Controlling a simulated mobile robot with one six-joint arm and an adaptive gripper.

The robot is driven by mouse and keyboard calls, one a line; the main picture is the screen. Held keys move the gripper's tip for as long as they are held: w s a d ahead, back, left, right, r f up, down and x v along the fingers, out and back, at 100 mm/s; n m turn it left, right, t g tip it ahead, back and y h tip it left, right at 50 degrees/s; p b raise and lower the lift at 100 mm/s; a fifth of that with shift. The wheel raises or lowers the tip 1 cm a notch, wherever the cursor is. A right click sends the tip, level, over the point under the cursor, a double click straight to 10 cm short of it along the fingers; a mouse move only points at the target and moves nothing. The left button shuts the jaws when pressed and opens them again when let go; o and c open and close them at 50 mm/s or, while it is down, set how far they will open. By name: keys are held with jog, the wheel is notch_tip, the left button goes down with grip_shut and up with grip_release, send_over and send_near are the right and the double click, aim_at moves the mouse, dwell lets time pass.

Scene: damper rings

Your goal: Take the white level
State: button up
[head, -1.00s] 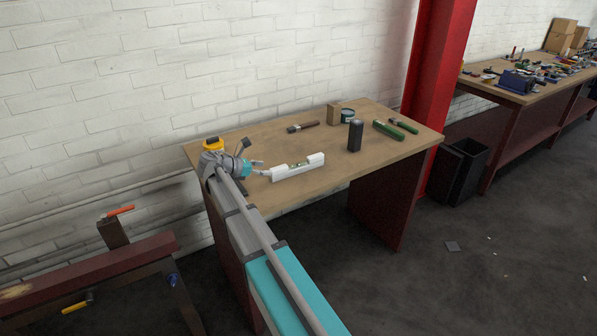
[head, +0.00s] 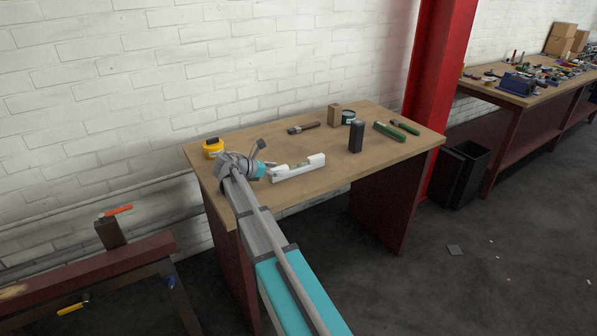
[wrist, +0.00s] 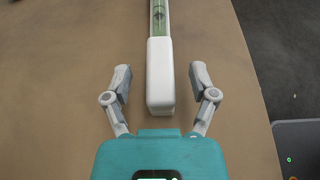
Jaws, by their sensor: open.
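The white level (head: 298,169) lies on the wooden table near its front edge, with a green vial section in its middle. In the wrist view the near white end of the level (wrist: 160,78) reaches in between my fingers. My gripper (wrist: 160,80) is open, with one finger on each side of that end and a gap on both sides. In the head view my gripper (head: 270,170) is at the left end of the level, and the arm partly hides its fingers.
On the table (head: 330,182) stand a yellow tub (head: 213,148), a black block (head: 356,137), a wooden block (head: 334,115) and a dark green tin (head: 348,117). A brush (head: 303,128) and green-handled tools (head: 389,131) lie behind. The table's front edge is close to the level.

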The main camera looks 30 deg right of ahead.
jog(key=shift+d+f, duration=0.2)
jog(key=shift+d, duration=0.35)
grip_shut()
dwell(0.4)
